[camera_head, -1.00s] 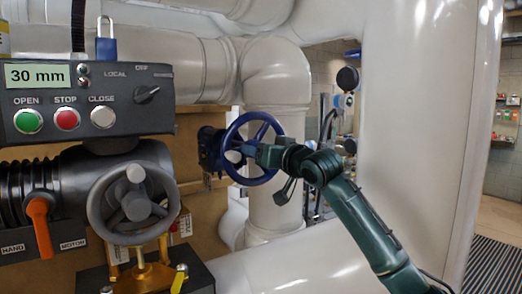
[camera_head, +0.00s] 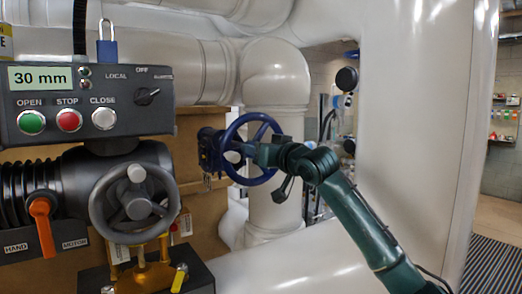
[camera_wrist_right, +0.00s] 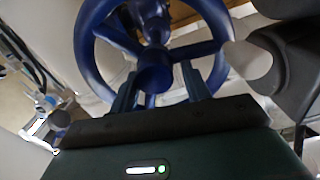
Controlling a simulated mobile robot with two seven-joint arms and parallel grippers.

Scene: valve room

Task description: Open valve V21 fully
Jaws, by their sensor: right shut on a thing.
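A blue handwheel (camera_head: 230,137) stands on a blue valve body (camera_head: 209,150) in front of the pale pipes; I read no V21 label on it. My right gripper (camera_head: 249,151) is at the wheel's face, near its hub. In the right wrist view the gripper (camera_wrist_right: 160,92) has its fingers on both sides of a round blue part (camera_wrist_right: 155,74) of the wheel (camera_wrist_right: 88,50) and is shut on it. The exact contact is partly hidden. My left gripper is not in view.
At left is a grey control box (camera_head: 150,116) reading "30 mm", with OPEN, STOP and CLOSE buttons and a blue padlock (camera_head: 107,51). Below it are a grey handwheel (camera_head: 106,219) and an orange HAND/MOTOR lever (camera_head: 43,225). A large white pipe (camera_head: 415,130) stands right of the wheel.

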